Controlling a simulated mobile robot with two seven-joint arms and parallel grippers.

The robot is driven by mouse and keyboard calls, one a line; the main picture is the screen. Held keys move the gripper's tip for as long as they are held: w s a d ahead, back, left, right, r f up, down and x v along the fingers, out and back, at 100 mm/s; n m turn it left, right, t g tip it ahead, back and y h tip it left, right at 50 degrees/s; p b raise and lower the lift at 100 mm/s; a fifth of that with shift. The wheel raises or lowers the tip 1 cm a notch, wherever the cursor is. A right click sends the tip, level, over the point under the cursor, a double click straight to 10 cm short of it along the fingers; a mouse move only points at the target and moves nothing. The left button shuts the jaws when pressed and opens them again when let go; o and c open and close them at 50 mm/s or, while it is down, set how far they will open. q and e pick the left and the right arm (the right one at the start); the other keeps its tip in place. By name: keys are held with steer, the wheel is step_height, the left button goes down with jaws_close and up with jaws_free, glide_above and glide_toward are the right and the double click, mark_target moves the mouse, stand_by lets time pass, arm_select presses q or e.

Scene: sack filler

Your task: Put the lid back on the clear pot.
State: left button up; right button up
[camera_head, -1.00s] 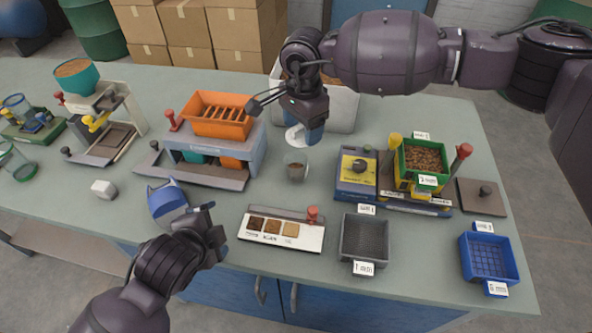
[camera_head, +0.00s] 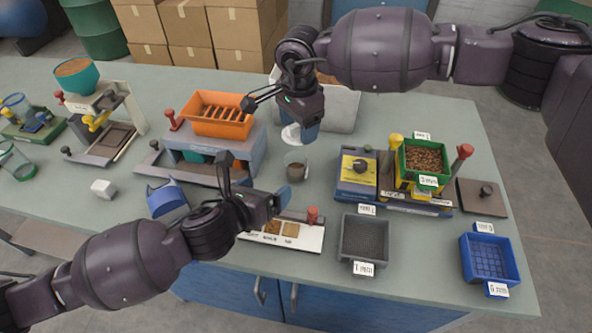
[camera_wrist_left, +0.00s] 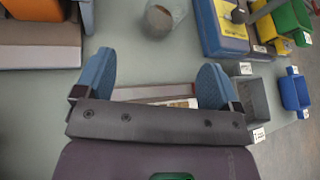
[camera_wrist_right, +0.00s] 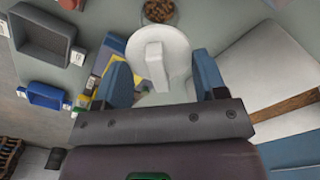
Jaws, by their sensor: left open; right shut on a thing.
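The clear pot (camera_head: 296,167) stands upright on the bench with brown contents; it shows at the top of the left wrist view (camera_wrist_left: 160,20) and of the right wrist view (camera_wrist_right: 159,10). The white round lid (camera_head: 291,136) with its upright grip (camera_wrist_right: 155,65) is off the pot, just behind it in the head view. My right gripper (camera_head: 312,133) is shut on the lid's grip. My left gripper (camera_head: 282,198) is open and empty, in front of the pot and over the white sample strip (camera_head: 302,238). The lid's height above the bench is unclear.
A grey bin (camera_head: 364,240) and a blue and yellow box (camera_head: 356,175) stand right of the pot. An orange-topped machine (camera_head: 220,115) stands left. A blue scoop-like piece (camera_head: 166,198) lies left of my left gripper. A pale bin (camera_head: 340,107) stands behind.

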mark_target(290, 172)
arm_select(q)
steer(key=m, duration=0.3)
steer(key=shift+w+d+f+m+h, duration=0.1)
steer(key=shift+w+m+h, duration=0.2)
steer(key=shift+w+h, duration=0.1)
steer(key=shift+w, duration=0.1)
steer(key=x, duration=1.1)
steer(key=shift+w+d+f, duration=0.25)
steer(key=shift+f, duration=0.05)
steer(key=c, duration=1.4)
arm_select(e)
steer(key=shift+f, duration=2.5)
steer(key=shift+f, duration=0.9)
steer(key=shift+f, duration=0.55)
